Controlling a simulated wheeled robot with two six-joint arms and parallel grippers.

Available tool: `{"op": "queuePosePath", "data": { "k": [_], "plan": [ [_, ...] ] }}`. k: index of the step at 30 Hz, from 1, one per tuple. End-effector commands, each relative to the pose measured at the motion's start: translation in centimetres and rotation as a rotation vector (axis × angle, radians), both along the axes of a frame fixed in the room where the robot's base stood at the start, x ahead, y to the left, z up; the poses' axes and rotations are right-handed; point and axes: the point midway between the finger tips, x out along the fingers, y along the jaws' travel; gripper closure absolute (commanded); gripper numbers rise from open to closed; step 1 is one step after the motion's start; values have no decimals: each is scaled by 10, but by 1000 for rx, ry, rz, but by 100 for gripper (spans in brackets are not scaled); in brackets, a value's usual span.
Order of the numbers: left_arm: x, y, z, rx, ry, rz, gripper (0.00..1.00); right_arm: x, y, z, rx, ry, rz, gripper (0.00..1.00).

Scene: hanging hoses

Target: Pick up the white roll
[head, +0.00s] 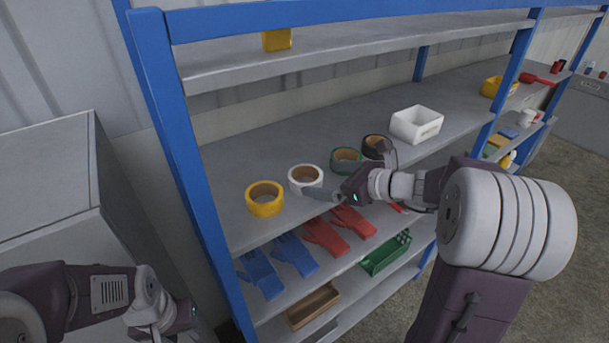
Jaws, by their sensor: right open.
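The white roll (305,180) lies flat on the middle shelf, between a yellow roll (265,204) and a green roll (345,160). Its brown core faces up. My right gripper (318,191) is at the right front side of the white roll, with a grey finger pointing left across the roll's near edge. It is open and holds nothing that I can see; whether it touches the roll I cannot tell. My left gripper (172,314) is low at the left, away from the shelf rolls, and its fingers are not clear.
A black roll (377,146) and a white bin (416,124) stand further right on the same shelf. Blue gloves (293,255) and red gloves (353,221) lie on the shelf below. A blue upright (182,150) stands left of the rolls. Shelf space behind the rolls is clear.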

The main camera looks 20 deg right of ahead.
Motion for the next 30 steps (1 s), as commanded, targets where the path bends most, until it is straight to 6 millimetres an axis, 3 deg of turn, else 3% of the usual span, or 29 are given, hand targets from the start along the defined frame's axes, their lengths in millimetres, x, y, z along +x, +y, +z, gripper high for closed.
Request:
{"op": "queuePosePath", "data": {
  "k": [8,15,24,30],
  "plan": [
    [0,0,8,0,0,0,64,15,13,-7,0,0,1,0],
    [0,0,27,0,-1,0,64,42,39,-22,1,2,3,0],
    [0,0,26,0,0,0,64,49,43,-27,-1,0,0,0],
    [0,0,26,0,0,0,64,49,43,-27,-1,0,0,56]
  ]
}}
